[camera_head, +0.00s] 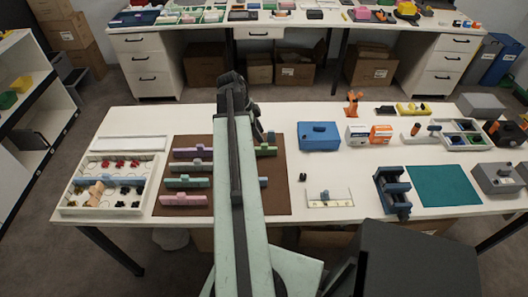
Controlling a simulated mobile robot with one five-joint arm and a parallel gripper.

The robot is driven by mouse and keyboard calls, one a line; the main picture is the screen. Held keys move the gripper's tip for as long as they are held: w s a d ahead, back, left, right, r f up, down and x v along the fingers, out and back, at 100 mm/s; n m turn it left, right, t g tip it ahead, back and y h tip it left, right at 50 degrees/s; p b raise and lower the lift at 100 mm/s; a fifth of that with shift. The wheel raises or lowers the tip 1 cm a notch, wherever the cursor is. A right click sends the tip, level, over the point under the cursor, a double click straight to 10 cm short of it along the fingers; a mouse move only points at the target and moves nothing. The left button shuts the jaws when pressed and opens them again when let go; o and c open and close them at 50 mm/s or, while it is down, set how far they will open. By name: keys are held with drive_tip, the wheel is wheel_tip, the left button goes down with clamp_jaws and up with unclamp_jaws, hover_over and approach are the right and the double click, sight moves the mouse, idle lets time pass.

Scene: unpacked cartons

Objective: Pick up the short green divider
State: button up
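A short green divider (266,151) lies on the right part of the brown mat (282,200), just right of my arm, which may hide part of it. A longer green divider (187,182) lies in the mat's left column. My gripper (257,125) is the dark part at the far end of my arm, above the mat's back edge and a little beyond the short green divider. Its fingers are too small and dark to tell open from shut. No divider is clearly seen in it.
Purple (192,153), grey (190,166) and pink (184,199) dividers share the left column. A blue piece (263,182) shows right of my arm. A white tray (110,210) stands left; a blue box (319,137) stands right. My arm hides the mat's middle.

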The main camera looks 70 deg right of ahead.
sight(265, 144)
drive_tip(key=b+x, duration=0.2)
drive_tip(key=shift+f, duration=0.3)
drive_tip(key=b+x, duration=0.5)
drive_tip(key=shift+w+a+f, duration=0.1)
drive_tip(key=shift+w+f, duration=0.1)
drive_tip(key=shift+w, duration=0.15)
drive_tip(key=shift+s, duration=0.15)
drive_tip(key=shift+r, duration=0.15)
clamp_jaws()
